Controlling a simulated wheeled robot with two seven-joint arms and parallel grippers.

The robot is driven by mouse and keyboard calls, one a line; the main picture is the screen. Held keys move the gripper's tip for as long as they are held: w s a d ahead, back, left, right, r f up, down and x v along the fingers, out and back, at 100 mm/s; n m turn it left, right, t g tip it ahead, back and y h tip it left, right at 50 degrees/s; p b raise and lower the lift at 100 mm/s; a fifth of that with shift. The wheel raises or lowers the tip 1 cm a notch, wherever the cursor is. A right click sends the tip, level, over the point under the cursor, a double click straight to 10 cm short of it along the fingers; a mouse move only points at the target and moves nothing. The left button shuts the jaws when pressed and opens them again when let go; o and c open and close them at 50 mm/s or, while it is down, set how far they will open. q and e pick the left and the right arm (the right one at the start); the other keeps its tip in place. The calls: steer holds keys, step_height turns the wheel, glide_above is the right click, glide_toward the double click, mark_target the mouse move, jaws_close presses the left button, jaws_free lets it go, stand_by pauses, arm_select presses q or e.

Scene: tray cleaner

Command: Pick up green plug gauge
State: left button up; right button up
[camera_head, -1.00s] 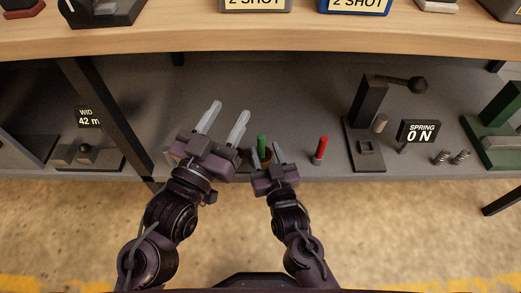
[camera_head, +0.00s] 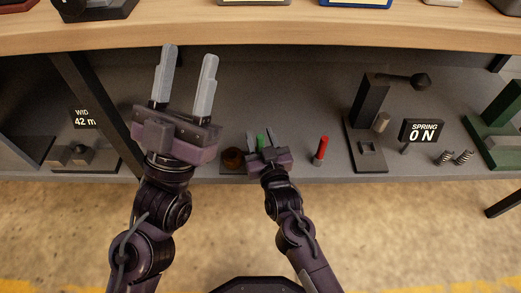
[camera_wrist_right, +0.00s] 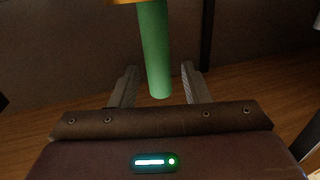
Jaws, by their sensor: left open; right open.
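The green plug gauge (camera_head: 260,141) stands on the lower grey shelf, partly hidden by my right gripper in the head view. In the right wrist view the green plug gauge (camera_wrist_right: 155,50) shows as a green cylinder between the two fingers. My right gripper (camera_head: 261,136) is open, with one finger on each side of the gauge; I cannot tell whether they touch it. It also shows in the right wrist view (camera_wrist_right: 157,85). My left gripper (camera_head: 188,72) is open and empty, raised in front of the shelf to the left.
A red plug gauge (camera_head: 320,150) stands just right of my right gripper. A black press-like fixture (camera_head: 366,130), a spring sign (camera_head: 421,131) and springs (camera_head: 452,158) are further right. The wooden tabletop (camera_head: 270,38) overhangs the shelf.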

jaws_close()
stand_by(0.4)
